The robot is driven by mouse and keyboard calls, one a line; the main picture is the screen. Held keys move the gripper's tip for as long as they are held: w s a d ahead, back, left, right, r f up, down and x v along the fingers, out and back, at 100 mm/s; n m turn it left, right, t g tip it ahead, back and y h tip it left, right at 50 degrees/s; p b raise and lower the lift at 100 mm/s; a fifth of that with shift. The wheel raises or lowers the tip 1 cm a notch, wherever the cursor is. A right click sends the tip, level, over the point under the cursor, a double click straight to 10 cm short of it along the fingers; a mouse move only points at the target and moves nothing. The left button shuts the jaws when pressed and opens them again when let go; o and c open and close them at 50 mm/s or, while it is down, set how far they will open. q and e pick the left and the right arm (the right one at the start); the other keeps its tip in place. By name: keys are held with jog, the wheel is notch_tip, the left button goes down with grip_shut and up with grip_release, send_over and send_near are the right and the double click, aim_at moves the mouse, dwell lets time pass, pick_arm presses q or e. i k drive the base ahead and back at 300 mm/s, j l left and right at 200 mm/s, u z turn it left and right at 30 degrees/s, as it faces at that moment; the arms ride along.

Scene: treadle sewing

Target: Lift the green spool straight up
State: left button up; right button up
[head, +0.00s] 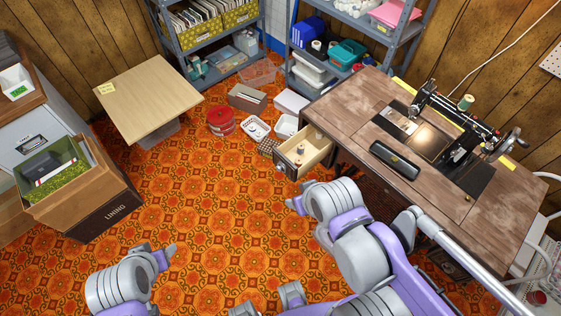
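The green spool (466,102) stands upright on top of the black sewing machine (450,108), toward the back right. The machine sits on the brown wooden sewing table (345,98). Nothing of mine touches the spool. My purple and grey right arm shows in front of the table, well below and left of the spool. Part of my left arm shows at the lower left, over the floor.
A black oblong object (395,160) lies on the table in front of the machine. An open drawer (305,153) sticks out at the table's left end. A grey shelf (352,28) stands behind. The patterned floor (215,210) is clear in the middle.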

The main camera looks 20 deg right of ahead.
aim_at(468, 99)
jog(key=z, duration=2.25)
